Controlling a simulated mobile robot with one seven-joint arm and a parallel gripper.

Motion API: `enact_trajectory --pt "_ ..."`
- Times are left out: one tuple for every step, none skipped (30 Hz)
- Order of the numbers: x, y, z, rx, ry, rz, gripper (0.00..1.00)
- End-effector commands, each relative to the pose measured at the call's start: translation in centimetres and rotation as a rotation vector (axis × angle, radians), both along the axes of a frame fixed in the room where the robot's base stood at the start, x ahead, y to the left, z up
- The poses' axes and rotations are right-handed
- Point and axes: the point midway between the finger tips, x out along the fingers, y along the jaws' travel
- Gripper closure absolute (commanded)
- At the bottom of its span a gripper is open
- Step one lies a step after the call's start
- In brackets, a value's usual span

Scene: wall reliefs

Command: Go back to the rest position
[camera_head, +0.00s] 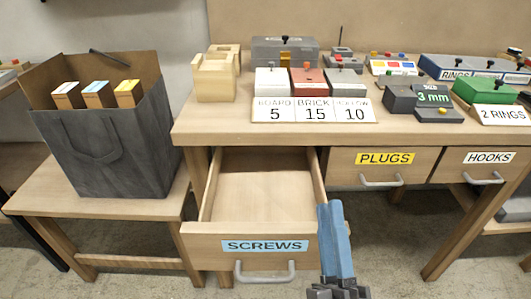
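My gripper (338,288) shows at the bottom of the head view, a little right of the middle. It is dark, and a blue, long, upright piece (335,243) rises from it or stands just behind it. I cannot tell whether the gripper holds this piece or whether it is part of my arm. The fingers are cut off by the lower edge. The gripper is just right of the open SCREWS drawer (250,243), close to its handle (265,272). The drawer is pulled out and looks empty.
A workbench (215,133) carries boxes, blocks and number cards. The PLUGS drawer (384,158) and HOOKS drawer (489,158) are shut. A grey bag (115,150) with several small boxes stands on a low table (85,202) at left. Floor shows below the PLUGS drawer.

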Motion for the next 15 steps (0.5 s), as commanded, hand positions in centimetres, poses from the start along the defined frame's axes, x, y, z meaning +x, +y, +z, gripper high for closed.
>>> enact_trajectory --pt "1.1 -0.1 4.4 0.088 -0.069 0.008 0.73" --pt "1.6 -0.3 6.7 0.149 -0.099 0.014 0.73" --pt "2.0 -0.4 9.7 0.236 -0.139 0.033 0.73" --pt "2.3 -0.5 12.0 0.303 -0.167 0.054 0.73" --pt "2.4 -0.4 14.2 0.369 -0.191 0.078 0.73" --pt "2.4 -0.2 17.0 0.454 -0.220 0.119 0.73" --pt "2.4 0.1 18.9 0.517 -0.236 0.156 0.73" --pt "2.2 0.4 20.8 0.576 -0.250 0.195 0.73" --pt "2.0 1.0 23.0 0.648 -0.261 0.251 0.73" --pt "1.7 1.4 24.5 0.698 -0.265 0.293 0.73" --pt "1.4 2.0 25.9 0.741 -0.269 0.336 0.73" --pt "1.0 2.7 27.7 0.792 -0.268 0.393 0.73" --pt "0.6 3.3 28.8 0.828 -0.265 0.437 0.73" --pt "0.2 4.0 29.9 0.858 -0.258 0.477 0.73" --pt "-0.4 4.9 31.2 0.895 -0.249 0.533 0.73"
